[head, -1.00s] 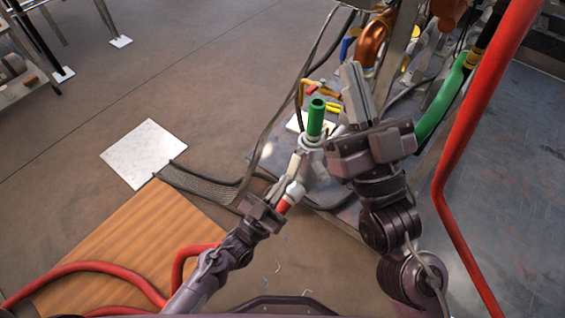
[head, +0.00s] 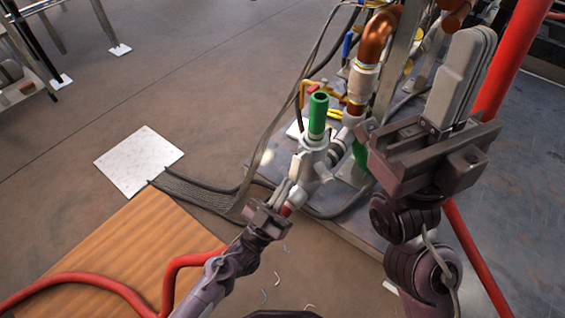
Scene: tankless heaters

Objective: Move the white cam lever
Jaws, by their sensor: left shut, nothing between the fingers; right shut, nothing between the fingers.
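A white fitting (head: 313,150) with an upright green pipe stub (head: 318,115) stands near the middle of the head view. A short white lever-like piece (head: 322,172) sticks out at its lower right; I take it for the white cam lever. My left gripper (head: 285,187) is shut and empty, just below and left of the fitting, beside a white and red pipe (head: 293,202). Whether its fingertips touch the fitting I cannot tell. My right gripper (head: 470,75) is shut and empty, raised well to the right of the fitting, its fingers pointing up.
Copper pipes (head: 376,38) and valves crowd the area behind the fitting. A thick red pipe (head: 513,55) runs behind my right gripper. A white plate (head: 139,162), a wooden board (head: 120,250) and red hoses (head: 70,280) lie left.

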